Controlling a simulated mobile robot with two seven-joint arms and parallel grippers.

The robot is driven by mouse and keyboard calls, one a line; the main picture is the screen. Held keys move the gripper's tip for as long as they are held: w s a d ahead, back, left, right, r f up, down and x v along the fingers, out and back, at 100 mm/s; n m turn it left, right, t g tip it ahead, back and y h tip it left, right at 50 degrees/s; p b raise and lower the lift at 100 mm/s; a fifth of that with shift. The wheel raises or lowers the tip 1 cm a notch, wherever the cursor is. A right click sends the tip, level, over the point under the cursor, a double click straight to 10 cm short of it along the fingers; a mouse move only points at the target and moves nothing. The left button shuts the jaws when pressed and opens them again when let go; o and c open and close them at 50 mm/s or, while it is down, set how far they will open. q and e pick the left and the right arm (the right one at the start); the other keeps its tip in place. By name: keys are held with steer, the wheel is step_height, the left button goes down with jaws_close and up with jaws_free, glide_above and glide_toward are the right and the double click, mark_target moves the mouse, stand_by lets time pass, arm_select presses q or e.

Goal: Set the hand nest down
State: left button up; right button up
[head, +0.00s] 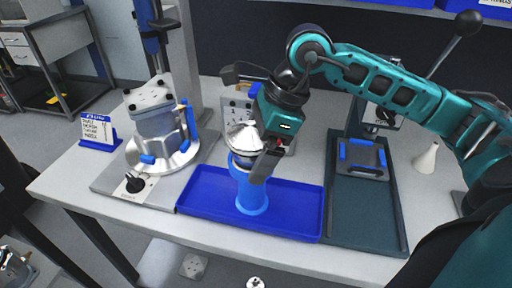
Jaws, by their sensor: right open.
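A blue round stand (251,192), which appears to be the hand nest, stands upright in a blue tray (300,216). A silvery metal part (240,137) sits at its top. My right gripper (242,126) is open, with its dark fingers spread, close to the top of the stand. One finger hangs in front of the stand's right side and hides part of it. I cannot tell whether the fingers touch the stand or the metal part. My left gripper is not in view.
A grey housing (157,125) stands on a round fixture to the left, beside a small sign (97,128). To the right, a dark mat (367,213) carries a lever press and a blue-cornered plate (362,158). A white cone (426,158) stands farther right. The tray's right part is clear.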

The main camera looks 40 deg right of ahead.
steer(key=shift+r, duration=0.3)
steer(key=v, duration=0.7)
steer(key=shift+d+r, duration=0.1)
